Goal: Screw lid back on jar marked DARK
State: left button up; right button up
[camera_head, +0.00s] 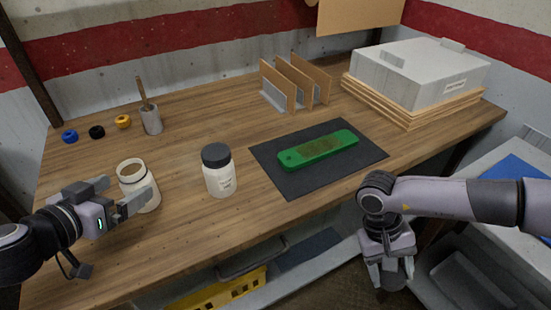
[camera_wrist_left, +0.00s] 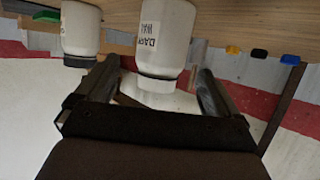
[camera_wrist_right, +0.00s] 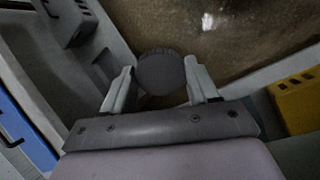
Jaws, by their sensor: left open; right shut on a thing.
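The open white jar (camera_head: 139,187) stands upright on the bench at the left, without a lid. In the left wrist view its label, with the word DARK, shows on the jar (camera_wrist_left: 165,38), seen upside down. My left gripper (camera_head: 120,194) is open, with its fingers on either side of this jar; I cannot tell whether they touch it. My right gripper (camera_head: 392,270) is shut on a dark round lid (camera_wrist_right: 161,72), held low beyond the bench's front edge. The lid (camera_head: 393,282) is partly hidden by the fingers in the head view.
A second white jar (camera_head: 220,177) with a dark lid stands right of the open one. A yellow crate (camera_head: 225,292) is below.

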aim_at(126, 188)
dwell(0.3)
pick_arm(q)
jog(key=shift+p+x, duration=0.6)
jog(key=shift+x, duration=1.4)
pick_arm(e)
jog(key=shift+r, duration=0.6)
pick_arm(q)
jog(key=shift+w+f, duration=0.45)
jog(key=shift+w, duration=0.05)
jog(key=c, duration=1.3)
pick_arm(e)
jog(key=shift+r, duration=0.1)
pick_arm(q)
jog(key=shift+r, duration=0.15)
